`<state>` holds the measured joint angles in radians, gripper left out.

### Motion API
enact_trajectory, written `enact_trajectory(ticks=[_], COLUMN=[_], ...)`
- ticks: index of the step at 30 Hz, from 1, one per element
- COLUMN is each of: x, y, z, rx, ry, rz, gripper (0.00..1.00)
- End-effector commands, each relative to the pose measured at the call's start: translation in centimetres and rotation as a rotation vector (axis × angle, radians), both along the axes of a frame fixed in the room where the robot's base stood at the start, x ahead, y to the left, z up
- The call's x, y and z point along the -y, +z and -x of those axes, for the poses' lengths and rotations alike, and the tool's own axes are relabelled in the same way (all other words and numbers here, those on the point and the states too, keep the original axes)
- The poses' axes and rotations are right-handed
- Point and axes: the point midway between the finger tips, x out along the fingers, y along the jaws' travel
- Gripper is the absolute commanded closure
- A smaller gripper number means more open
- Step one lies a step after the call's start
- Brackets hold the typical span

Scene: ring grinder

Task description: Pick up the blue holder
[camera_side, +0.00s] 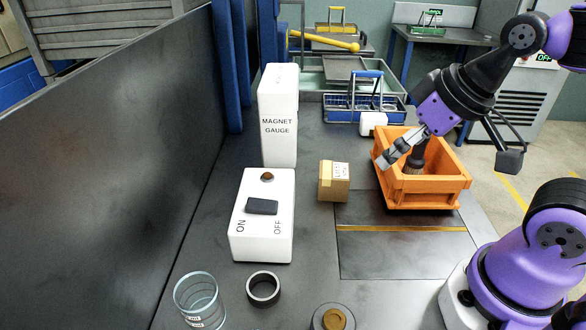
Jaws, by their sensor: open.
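A blue wire-like holder with an upright handle (365,112) stands on the bench behind the orange crate, and it looks like the blue holder. Several small items in it are too small to tell apart. My gripper (388,158) is open, with its fingers pointing down over the left part of the orange crate (430,194). It is in front of and to the right of the blue holder, apart from it. A dark brush-like object (415,163) stands in the crate beside my fingers; whether they touch cannot be told.
A small white block (373,123) stands between holder and crate. A cardboard box (333,181), tall white magnet gauge (279,115) and white ON/OFF box (262,214) stand to the left. A glass (200,300), dark ring (263,289) and round piece (333,318) are at the front.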

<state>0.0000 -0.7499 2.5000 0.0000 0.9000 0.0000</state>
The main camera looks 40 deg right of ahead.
Motion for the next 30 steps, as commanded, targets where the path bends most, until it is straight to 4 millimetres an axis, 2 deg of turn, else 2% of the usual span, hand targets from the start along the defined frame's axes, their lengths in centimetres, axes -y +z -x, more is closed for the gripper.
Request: enact_trajectory(ticks=[2, 5, 8, 12, 15, 18, 22, 30], x=[-0.1, -1.2, -4.1, -9.4, -12.3, -14.2, -15.4, -16.8], y=[0.0, -0.5, -1.7, -4.0, -5.4, -6.3, -7.3, -11.0], z=[0.0, -0.3, -0.6, 0.1, 1.2, 2.3, 3.2, 4.2], rx=[-0.002, -0.038, -0.114, -0.179, -0.161, -0.113, -0.065, -0.058], ry=[0.009, 0.151, 0.513, 1.218, 1.661, 1.977, 2.169, 2.19], rz=[0.002, 0.034, 0.099, 0.162, 0.158, 0.132, 0.104, 0.103], gripper=[0.0, 0.0, 0.0, 0.0, 0.0, 0.0, 0.0, 0.0])
